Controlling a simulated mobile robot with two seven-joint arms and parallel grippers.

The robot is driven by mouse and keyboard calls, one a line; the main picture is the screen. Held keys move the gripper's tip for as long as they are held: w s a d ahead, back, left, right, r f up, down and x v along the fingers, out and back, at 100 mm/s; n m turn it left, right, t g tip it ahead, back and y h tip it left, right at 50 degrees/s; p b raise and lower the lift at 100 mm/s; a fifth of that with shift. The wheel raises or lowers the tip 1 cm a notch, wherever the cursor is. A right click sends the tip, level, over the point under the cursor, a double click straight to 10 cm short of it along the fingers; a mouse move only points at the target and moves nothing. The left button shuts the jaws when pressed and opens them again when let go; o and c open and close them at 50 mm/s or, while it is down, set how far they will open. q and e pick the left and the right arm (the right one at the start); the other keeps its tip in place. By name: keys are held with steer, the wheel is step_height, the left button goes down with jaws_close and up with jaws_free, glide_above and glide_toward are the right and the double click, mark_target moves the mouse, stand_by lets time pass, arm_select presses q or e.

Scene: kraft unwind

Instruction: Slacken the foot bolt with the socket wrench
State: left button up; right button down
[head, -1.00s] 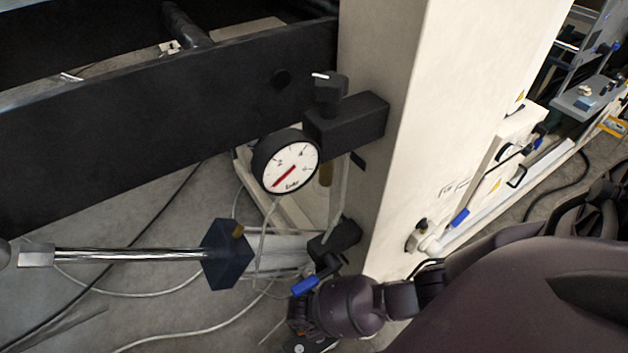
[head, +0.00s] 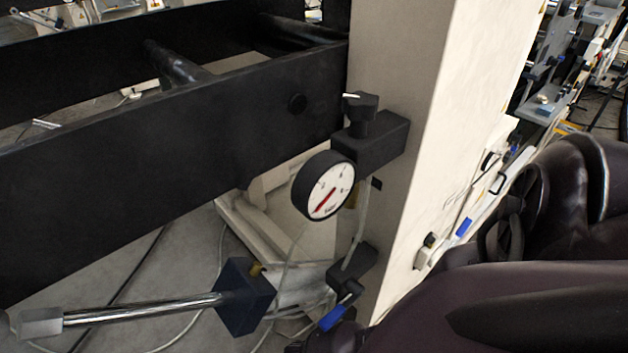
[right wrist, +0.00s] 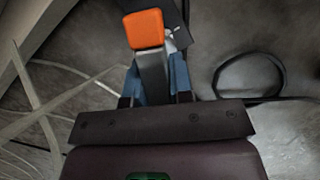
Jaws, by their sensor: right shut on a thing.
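In the right wrist view, my right gripper (right wrist: 155,78) is shut on a grey-handled tool with an orange end (right wrist: 144,29), which I take to be the socket wrench. The grey part sits between the two blue fingers, and the orange end sticks out beyond them. A dark piece lies just behind the orange end; I cannot tell if it belongs to the tool. I cannot make out the foot bolt in either view. My left gripper is not in view.
A pale column (head: 405,120) and a long black beam (head: 180,150) stand ahead. A chrome rod (head: 150,309) ends in a dark block (head: 243,296). Cables cross the floor.

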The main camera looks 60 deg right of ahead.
steer(key=shift+s+f, duration=0.1)
steer(key=shift+f, duration=0.35)
steer(key=shift+f+b, duration=0.7)
steer(key=shift+b, duration=0.05)
steer(key=shift+f+b, duration=0.65)
steer(key=shift+f, duration=0.15)
steer(key=shift+f+b, duration=0.45)
steer(key=shift+f, duration=0.05)
steer(key=shift+r, duration=0.1)
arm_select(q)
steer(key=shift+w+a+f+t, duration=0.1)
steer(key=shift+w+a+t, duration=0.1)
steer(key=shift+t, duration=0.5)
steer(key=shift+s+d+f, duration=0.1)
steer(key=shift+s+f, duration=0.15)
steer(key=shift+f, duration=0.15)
arm_select(e)
steer(key=shift+f, duration=0.25)
arm_select(q)
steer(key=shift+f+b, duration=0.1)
steer(key=shift+b, duration=0.3)
arm_select(e)
steer(key=shift+f, duration=0.6)
